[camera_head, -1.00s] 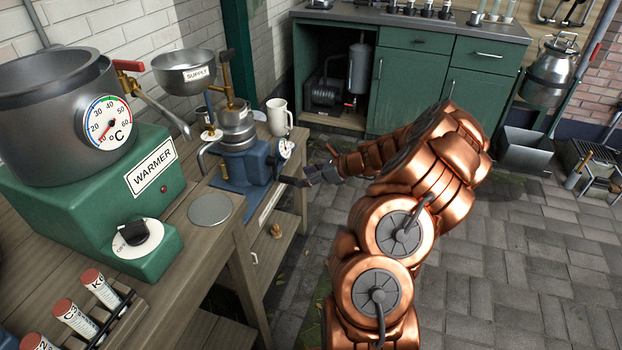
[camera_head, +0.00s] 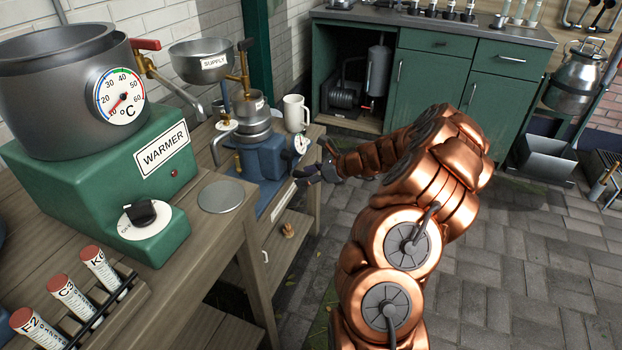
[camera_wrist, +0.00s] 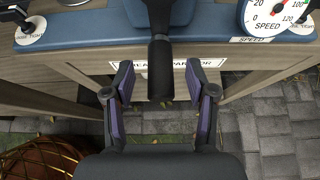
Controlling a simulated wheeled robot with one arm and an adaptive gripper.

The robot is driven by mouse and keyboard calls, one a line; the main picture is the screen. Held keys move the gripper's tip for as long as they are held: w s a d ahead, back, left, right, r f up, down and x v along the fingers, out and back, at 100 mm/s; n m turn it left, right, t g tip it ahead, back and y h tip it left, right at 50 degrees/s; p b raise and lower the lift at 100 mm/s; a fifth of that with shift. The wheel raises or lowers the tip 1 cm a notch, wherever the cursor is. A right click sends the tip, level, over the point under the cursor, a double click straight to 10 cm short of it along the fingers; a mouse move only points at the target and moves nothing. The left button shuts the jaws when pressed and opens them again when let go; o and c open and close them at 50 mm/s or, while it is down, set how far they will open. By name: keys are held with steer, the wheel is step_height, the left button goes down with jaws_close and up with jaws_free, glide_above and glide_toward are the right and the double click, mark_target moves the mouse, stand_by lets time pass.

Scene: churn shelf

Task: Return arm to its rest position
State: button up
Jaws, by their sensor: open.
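My copper arm (camera_head: 400,240) reaches forward and left from the bottom of the head view. My gripper (camera_head: 312,170) is at its far end, close to the front of the blue separator base (camera_head: 262,160) on the bench. In the wrist view my gripper (camera_wrist: 165,78) is open, with its two purple-lined fingers apart. A black handle (camera_wrist: 160,68) hangs down in the picture between the fingers, with a visible gap on each side. Whether it lies at fingertip depth I cannot tell. No object is held.
A green warmer (camera_head: 105,190) with a dial stands on the left bench. A white mug (camera_head: 295,113) stands behind the separator. Labelled tubes (camera_head: 70,297) sit in a rack at front left. A green cabinet (camera_head: 440,75) stands at the back. Paved floor (camera_head: 520,270) is clear at right.

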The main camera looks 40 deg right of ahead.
steer(key=shift+w+a+f+p, duration=0.15)
steer(key=shift+w+p, duration=0.1)
steer(key=shift+p, duration=0.15)
jaws_close()
stand_by(0.6)
